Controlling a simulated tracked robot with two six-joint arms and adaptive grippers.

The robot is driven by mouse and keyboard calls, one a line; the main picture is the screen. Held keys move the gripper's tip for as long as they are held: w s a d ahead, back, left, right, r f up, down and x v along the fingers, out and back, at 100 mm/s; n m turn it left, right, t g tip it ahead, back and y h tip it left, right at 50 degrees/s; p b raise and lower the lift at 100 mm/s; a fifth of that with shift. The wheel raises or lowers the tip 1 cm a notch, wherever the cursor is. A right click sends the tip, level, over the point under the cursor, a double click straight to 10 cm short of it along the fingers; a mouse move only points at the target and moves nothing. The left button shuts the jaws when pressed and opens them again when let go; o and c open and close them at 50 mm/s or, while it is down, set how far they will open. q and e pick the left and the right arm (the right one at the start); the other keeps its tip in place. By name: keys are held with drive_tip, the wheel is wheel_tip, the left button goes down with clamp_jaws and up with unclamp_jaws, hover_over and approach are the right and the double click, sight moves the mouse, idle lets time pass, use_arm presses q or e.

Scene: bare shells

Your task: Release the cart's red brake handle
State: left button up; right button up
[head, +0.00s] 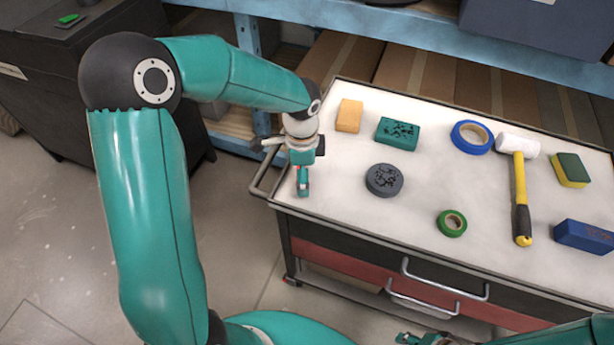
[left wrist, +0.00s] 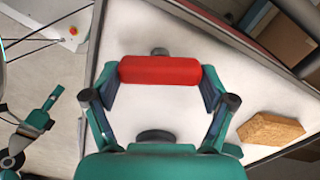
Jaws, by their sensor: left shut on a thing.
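The red brake handle (left wrist: 160,70) is a short red bar in the left wrist view, lying across between my left gripper's fingertips, one finger at each end. My left gripper (head: 303,184) is shut on it, at the left end of the cart (head: 345,225) in the head view. The handle is almost wholly hidden there by the gripper. A small dark round piece shows just behind the bar in the left wrist view. Part of my right gripper (head: 408,339) shows at the bottom edge of the head view, too cut off to read its fingers.
On the cart top lie an orange sponge (head: 349,115), a green block (head: 397,133), a dark grey disc (head: 384,180), a blue tape roll (head: 458,137), a green tape roll (head: 452,223), a mallet (head: 521,195) and a blue block (head: 584,236). A shelf (head: 440,35) stands behind.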

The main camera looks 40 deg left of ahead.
use_arm(q)
drive_tip(key=n, duration=0.2)
drive_tip(key=n+b, duration=0.1)
drive_tip(key=shift+w+a+n, duration=0.1)
drive_tip(key=shift+a+n, duration=0.2)
drive_tip(key=shift+n, duration=0.1)
drive_tip(key=n+b, duration=0.1)
drive_tip(key=n, duration=0.2)
drive_tip(key=shift+n, duration=0.3)
drive_tip(key=n+b, duration=0.1)
drive_tip(key=n, duration=0.2)
drive_tip(key=shift+d, duration=0.15)
drive_tip(key=shift+n+b, duration=0.55)
drive_tip(key=shift+n, duration=0.95)
drive_tip(key=shift+s, duration=0.2)
drive_tip(key=o, duration=1)
